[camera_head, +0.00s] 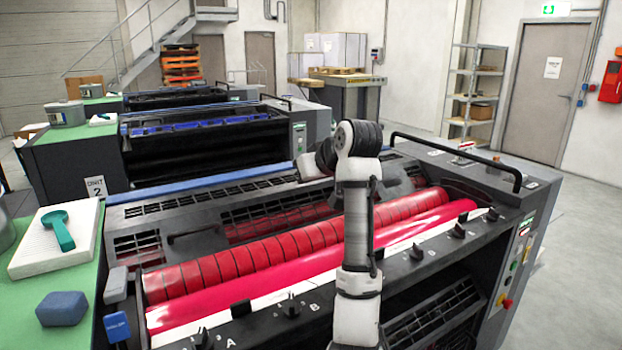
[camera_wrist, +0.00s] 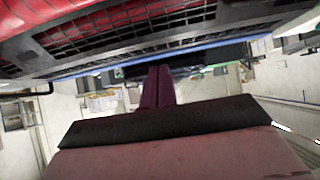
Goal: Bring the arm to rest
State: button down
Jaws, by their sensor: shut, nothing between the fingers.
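My arm (camera_head: 357,240) rises white and grey in front of the ink unit (camera_head: 480,175) in the head view. Its upper part bends over and away, above the unit's far grille. My gripper shows in the wrist view (camera_wrist: 158,87) with its two dark reddish fingers together and nothing between them. It is apart from any surface. In the head view the fingers are hidden or too small to make out. The wrist view looks upside down, with the unit's black grille (camera_wrist: 130,38) and red roller (camera_wrist: 50,15) along its top.
Red rollers (camera_head: 230,248) and a row of black knobs (camera_head: 290,305) lie beside my arm. A black rail (camera_head: 455,157) stands up at the right. The green side table (camera_head: 25,310) holds a white pad, a teal tool and a blue block. Open floor (camera_head: 590,240) lies right.

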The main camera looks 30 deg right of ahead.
jog(key=shift+v, duration=1)
jog(key=p+x, duration=0.3)
jog(key=x, duration=1)
jog(key=shift+w+f, duration=0.2)
jog(key=shift+w, duration=0.15)
jog(key=shift+s, duration=0.1)
